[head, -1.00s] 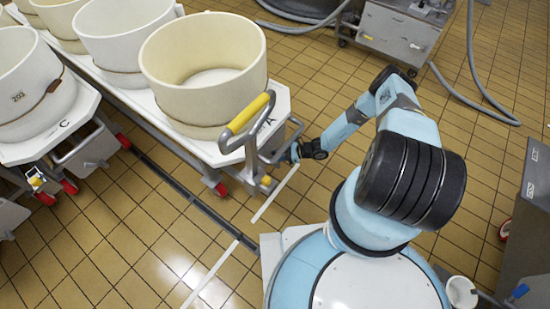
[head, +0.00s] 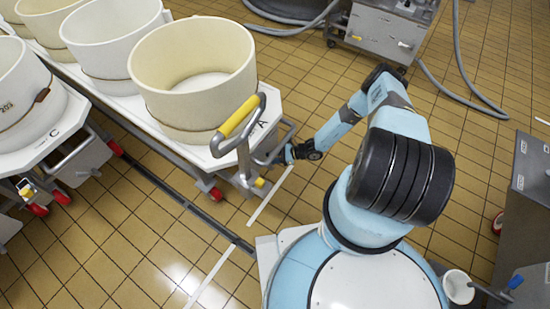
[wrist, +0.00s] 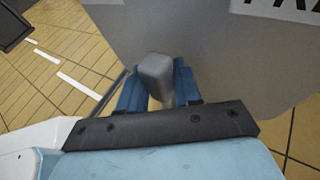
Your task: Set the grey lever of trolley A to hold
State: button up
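Trolley A (head: 264,108) stands left of my arm and bears a large cream vat (head: 193,90). Its upright handle has a yellow grip (head: 238,116). My gripper (head: 287,154) is low at the trolley's near right corner, beside the handle. In the wrist view a grey lever (wrist: 155,72) stands between the two blue fingers of my gripper (wrist: 158,88). The fingers lie close on both sides of it; whether they press on it I cannot tell. In the head view the lever is too small or hidden to make out.
Trolley C (head: 55,140) with its vat is at the left. A grey panel (wrist: 220,60) with cut-off lettering is just beyond the lever. A steel machine (head: 380,30) with hoses stands at the back. A grey cabinet (head: 530,200) is at the right. Tiled floor lies free between.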

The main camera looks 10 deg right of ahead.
jog(key=v, duration=1.3)
jog(key=shift+d, duration=0.3)
jog(key=shift+o, duration=0.2)
